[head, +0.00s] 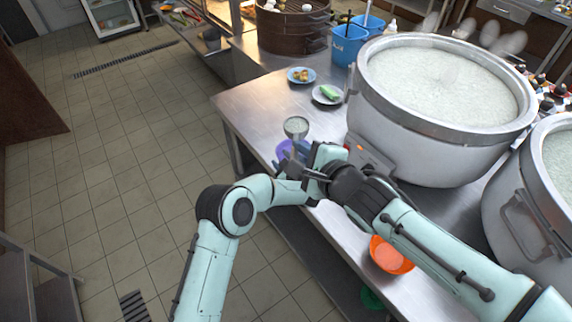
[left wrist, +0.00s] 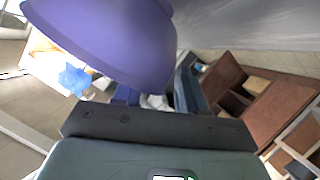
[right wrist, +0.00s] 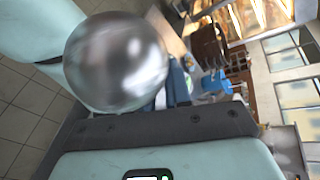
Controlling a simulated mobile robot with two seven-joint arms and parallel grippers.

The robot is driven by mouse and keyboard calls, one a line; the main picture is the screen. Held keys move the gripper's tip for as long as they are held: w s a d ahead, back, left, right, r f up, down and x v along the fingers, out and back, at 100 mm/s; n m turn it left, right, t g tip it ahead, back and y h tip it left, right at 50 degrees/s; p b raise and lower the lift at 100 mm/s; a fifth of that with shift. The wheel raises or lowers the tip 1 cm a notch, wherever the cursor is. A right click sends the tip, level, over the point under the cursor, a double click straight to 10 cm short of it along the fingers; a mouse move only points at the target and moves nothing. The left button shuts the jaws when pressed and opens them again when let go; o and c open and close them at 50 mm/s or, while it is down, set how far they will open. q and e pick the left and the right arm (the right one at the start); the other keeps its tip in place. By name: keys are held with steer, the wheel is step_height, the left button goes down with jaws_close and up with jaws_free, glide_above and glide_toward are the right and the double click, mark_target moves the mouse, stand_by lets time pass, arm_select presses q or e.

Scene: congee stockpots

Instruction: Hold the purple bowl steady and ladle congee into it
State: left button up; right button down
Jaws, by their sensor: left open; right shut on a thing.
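The purple bowl (head: 285,149) sits near the front edge of the steel table, partly hidden by my grippers. It looms large in the left wrist view (left wrist: 105,38). My left gripper (head: 284,163) is open right at the bowl; I cannot tell whether its fingers touch it. My right gripper (head: 307,151) is shut on the ladle, whose handle is mostly hidden. The ladle's cup (head: 296,127) holds pale congee, level, just above and beyond the bowl. Its shiny underside fills part of the right wrist view (right wrist: 115,65). A large stockpot (head: 430,135) of congee stands to the right.
A second stockpot (head: 535,205) stands at the right edge. An orange bowl (head: 390,257) is near the table's front, by my right forearm. Two small plates of food, one blue (head: 301,75) and one with green food (head: 327,95), stand behind the ladle. Blue containers (head: 349,45) stand farther back.

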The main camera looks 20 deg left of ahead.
arm_select(q)
steer(key=shift+w+a+f, duration=0.1)
steer(key=shift+w+a, duration=0.15)
steer(key=shift+a, duration=0.05)
arm_select(e)
steer(key=shift+r, duration=0.1)
arm_select(q)
jaws_close()
